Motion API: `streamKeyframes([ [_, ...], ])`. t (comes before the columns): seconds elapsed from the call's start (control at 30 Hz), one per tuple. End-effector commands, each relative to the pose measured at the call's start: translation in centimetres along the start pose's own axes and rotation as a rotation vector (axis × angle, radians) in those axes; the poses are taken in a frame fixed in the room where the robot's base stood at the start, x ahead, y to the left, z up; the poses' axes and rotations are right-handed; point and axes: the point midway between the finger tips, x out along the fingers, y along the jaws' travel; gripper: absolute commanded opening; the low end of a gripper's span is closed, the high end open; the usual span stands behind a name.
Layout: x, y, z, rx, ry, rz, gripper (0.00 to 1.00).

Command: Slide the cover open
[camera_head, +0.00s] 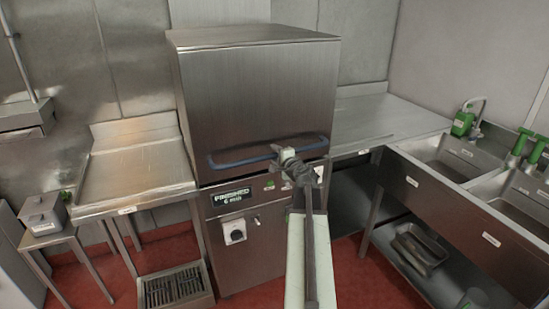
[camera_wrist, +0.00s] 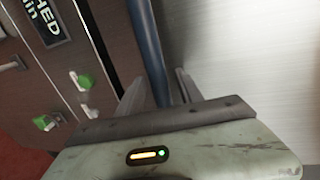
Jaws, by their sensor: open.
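The cover is a big brushed-steel hood (camera_head: 255,95) on a steel machine in the middle of the head view, and it is down on the base. A blue bar handle (camera_head: 240,160) runs along its lower front edge. My gripper (camera_head: 283,153) is at the right half of this handle. In the wrist view the blue handle (camera_wrist: 147,45) runs between the two fingers of my open gripper (camera_wrist: 160,88). I cannot tell whether either finger touches it. The hood's steel front (camera_wrist: 240,50) fills the right of that view.
Below the handle, the machine has a "FINISHED" display (camera_head: 232,198), a knob (camera_head: 235,232) and buttons. A steel side table (camera_head: 135,170) is at the left, a counter (camera_head: 385,115) at the right. Sinks (camera_head: 455,155) are farther right. A floor grate (camera_head: 175,288) lies front left.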

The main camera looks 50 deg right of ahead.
Motion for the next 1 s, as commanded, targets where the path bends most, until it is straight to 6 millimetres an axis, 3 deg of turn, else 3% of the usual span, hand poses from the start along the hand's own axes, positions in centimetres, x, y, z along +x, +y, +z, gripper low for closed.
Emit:
streamKeyframes([
  [0.13, -0.07, -0.02, 0.07, 0.000, -0.001, 0.000, 0.40],
  [0.27, -0.07, -0.02, 0.10, -0.001, -0.001, 0.000, 0.04],
  [0.3, -0.08, -0.02, 0.11, -0.001, -0.001, 0.000, 0.00],
  [1.0, -0.02, -0.02, 0.30, -0.002, -0.004, 0.001, 0.00],
])
